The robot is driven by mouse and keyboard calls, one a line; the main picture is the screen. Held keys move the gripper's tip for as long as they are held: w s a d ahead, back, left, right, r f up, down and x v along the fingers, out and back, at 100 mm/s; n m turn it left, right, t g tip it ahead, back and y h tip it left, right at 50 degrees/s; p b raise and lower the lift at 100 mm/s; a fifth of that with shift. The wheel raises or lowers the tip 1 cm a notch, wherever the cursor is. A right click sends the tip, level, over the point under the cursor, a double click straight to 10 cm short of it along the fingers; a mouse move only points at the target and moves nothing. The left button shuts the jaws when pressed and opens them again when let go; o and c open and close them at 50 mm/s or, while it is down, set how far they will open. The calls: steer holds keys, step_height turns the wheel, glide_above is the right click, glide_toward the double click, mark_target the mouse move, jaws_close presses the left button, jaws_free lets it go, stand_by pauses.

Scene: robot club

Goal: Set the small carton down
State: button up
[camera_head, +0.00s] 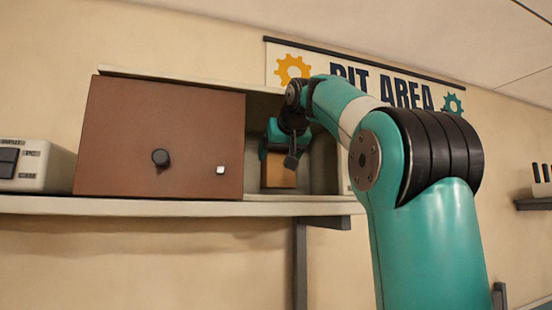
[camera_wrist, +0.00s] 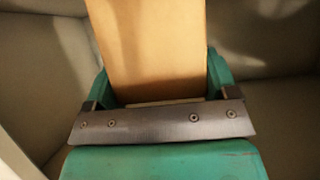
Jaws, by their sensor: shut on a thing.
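The small carton (camera_head: 281,175) is a plain tan-orange box inside the open part of the pale cabinet, beside the brown door. My gripper (camera_head: 277,147) reaches in from the right and is shut on it. In the wrist view the carton (camera_wrist: 148,45) sits between the two green fingers of my gripper (camera_wrist: 160,85), and its far end runs out of the frame. The carton's base is close to the cabinet floor in the head view; I cannot tell whether it touches. My wrist hides part of the opening.
The brown door (camera_head: 125,135) with a dark knob covers the cabinet's left part. The cabinet stands on a wall shelf (camera_head: 150,207). A pale device (camera_head: 38,165) sits left of it. Pale inner walls (camera_wrist: 265,40) are close on both sides of my gripper.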

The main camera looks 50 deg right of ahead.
mark_target(276, 162)
steer(key=shift+w+d+f+p, duration=0.2)
steer(key=shift+w+d, duration=0.2)
steer(key=shift+w, duration=0.15)
steer(key=shift+w+d+f+p, duration=0.2)
steer(key=shift+w+d, duration=0.15)
steer(key=shift+w, duration=0.2)
steer(key=shift+s+a+f, duration=0.2)
steer(key=shift+f, duration=0.1)
steer(key=shift+w+d+f, duration=0.1)
steer(key=shift+d, duration=0.05)
steer(key=shift+f, duration=0.15)
steer(key=o, duration=1)
